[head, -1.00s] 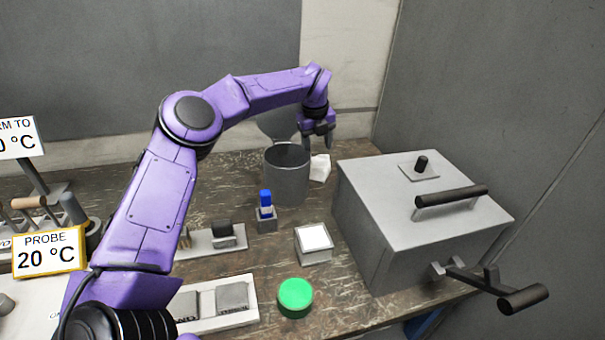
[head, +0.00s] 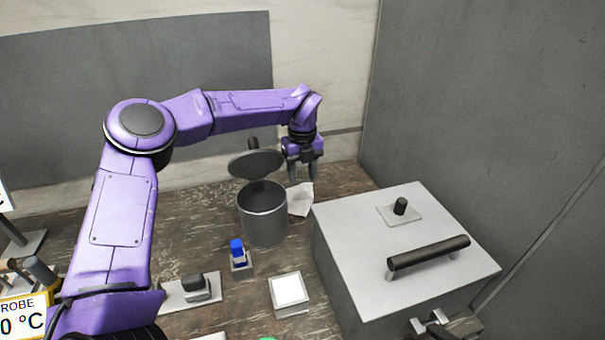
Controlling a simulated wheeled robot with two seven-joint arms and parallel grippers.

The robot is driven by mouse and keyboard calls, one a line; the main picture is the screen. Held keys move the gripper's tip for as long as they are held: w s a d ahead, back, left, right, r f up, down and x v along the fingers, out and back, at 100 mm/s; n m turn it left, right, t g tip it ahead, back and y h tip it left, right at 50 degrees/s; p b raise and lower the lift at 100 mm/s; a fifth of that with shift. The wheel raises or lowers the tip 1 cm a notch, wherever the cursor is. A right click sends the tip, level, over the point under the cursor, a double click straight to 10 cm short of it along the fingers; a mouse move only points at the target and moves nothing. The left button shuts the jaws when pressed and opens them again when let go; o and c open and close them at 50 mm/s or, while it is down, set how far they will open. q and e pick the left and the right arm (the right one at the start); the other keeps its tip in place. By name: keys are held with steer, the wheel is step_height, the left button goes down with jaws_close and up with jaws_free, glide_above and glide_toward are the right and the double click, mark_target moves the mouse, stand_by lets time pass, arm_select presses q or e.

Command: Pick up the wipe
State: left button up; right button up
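The wipe (head: 301,199) is a crumpled white piece on the table, just behind and to the right of the grey metal bin (head: 263,222). The bin hides part of its left side. My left gripper (head: 304,177) points down over the wipe, its fingers apart with a gap between them. The fingertips are close to the wipe's top; I cannot tell whether they touch it. My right gripper is not in view.
The bin's round lid (head: 256,163) stands raised behind its opening. A large grey box (head: 420,230) with a black handle fills the right. A blue-topped item (head: 237,250), a white-topped block (head: 289,290) and a small tray (head: 180,303) stand in front.

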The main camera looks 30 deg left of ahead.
arm_select(q)
steer(key=o, duration=0.5)
steer(key=shift+a, duration=0.1)
steer(key=shift+o, duration=0.2)
steer(key=shift+w+f, duration=0.2)
steer(key=shift+w, duration=0.05)
steer(key=shift+s, duration=0.1)
